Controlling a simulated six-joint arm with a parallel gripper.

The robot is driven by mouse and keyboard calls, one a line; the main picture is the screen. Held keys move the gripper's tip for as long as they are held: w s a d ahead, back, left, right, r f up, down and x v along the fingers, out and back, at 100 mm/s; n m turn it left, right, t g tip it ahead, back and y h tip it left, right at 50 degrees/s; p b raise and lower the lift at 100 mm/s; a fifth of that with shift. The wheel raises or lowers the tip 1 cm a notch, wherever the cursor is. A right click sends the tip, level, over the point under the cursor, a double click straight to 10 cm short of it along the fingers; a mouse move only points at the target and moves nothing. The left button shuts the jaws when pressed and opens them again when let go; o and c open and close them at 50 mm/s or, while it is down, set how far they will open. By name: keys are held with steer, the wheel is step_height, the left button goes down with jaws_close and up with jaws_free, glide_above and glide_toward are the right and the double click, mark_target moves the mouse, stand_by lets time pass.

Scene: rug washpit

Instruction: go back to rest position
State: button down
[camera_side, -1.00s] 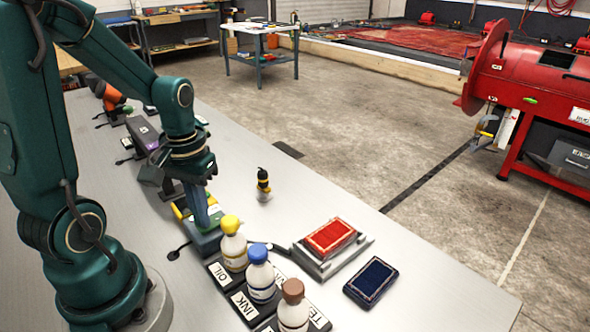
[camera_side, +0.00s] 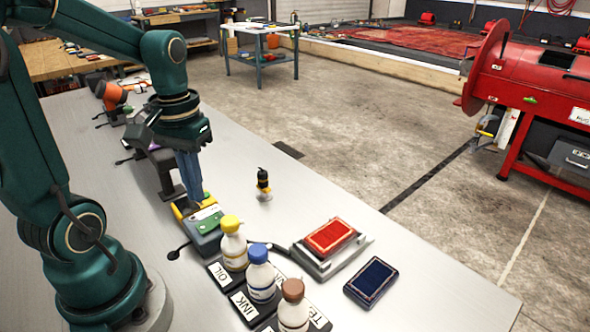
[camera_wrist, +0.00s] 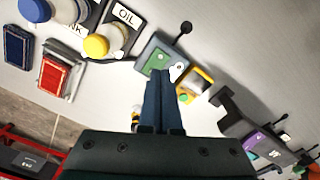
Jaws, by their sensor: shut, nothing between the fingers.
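My gripper (camera_side: 191,192) points down above the steel bench, its blue fingers shut together with nothing between them. It hangs just behind a small grey device with a green top (camera_side: 208,222), with a gap to it that I cannot measure. In the wrist view my gripper (camera_wrist: 158,80) shows its closed fingers reaching toward the same green-topped device (camera_wrist: 157,60). A yellow-edged item (camera_side: 182,208) sits close beside the fingertips, partly hidden by them.
Bottles with yellow (camera_side: 231,224), blue (camera_side: 258,252) and brown (camera_side: 293,289) caps stand in labelled holders. A red rug sample (camera_side: 330,237) lies on a grey scale-like base, and a dark blue one (camera_side: 371,280) beside it. A small black-and-yellow tool (camera_side: 263,184) stands alone.

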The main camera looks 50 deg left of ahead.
steer(key=shift+r, duration=0.55)
